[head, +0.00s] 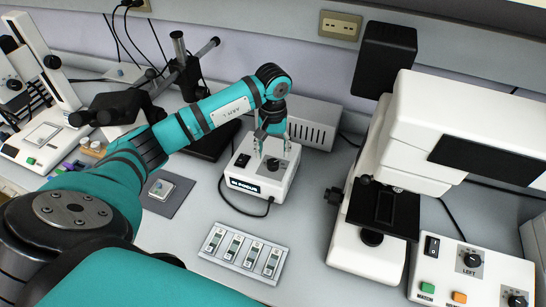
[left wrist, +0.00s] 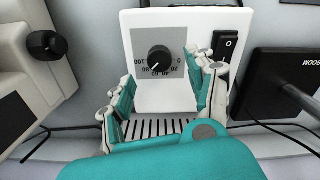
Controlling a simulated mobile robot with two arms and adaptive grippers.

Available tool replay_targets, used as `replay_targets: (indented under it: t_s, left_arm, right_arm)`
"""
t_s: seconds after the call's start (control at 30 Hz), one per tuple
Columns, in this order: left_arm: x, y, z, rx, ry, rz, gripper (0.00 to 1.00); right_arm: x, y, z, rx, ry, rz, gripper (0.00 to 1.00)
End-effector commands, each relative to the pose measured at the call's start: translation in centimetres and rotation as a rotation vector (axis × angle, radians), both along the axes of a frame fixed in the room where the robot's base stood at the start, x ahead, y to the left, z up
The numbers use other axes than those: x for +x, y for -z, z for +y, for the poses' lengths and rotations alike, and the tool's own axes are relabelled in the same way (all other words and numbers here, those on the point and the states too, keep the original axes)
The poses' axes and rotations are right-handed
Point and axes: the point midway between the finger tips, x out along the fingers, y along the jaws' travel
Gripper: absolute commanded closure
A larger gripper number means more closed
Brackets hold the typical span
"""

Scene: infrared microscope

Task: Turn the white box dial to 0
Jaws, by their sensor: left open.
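The white box (head: 247,184) stands on the bench in the middle of the head view, with a lit display on its front. Its black dial (head: 272,164) sits on a grey scale plate on top. In the left wrist view the dial (left wrist: 160,58) has a white mark pointing to the picture's lower left; the exact number is hard to read. My left gripper (head: 272,147) is open above the box, pointing down. Its two fingers (left wrist: 165,92) spread to either side below the dial in the wrist view, apart from it. My right gripper is not in view.
A black rocker switch (left wrist: 226,46) sits beside the dial on the box. A grey vented unit (head: 312,124) stands behind the box. The white microscope (head: 365,235) is to the right, a slide tray (head: 243,253) in front. A cable loops from the box's front.

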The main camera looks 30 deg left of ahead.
Motion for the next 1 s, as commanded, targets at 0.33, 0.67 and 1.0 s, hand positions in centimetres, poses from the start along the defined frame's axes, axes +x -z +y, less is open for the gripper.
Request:
replay_targets:
  t_s: [0.33,0.67,1.0]
  left_arm:
    - [0.0,4.8,0.0,-0.001,0.0,0.002,0.43]
    - [0.0,5.4,0.0,-0.001,0.0,0.0,0.43]
    - [0.0,5.3,0.0,0.0,0.0,0.0,0.83]
  right_arm:
    - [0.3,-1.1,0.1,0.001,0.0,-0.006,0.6]
    - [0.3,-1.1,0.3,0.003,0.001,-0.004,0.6]
    - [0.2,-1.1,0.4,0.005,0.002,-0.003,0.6]
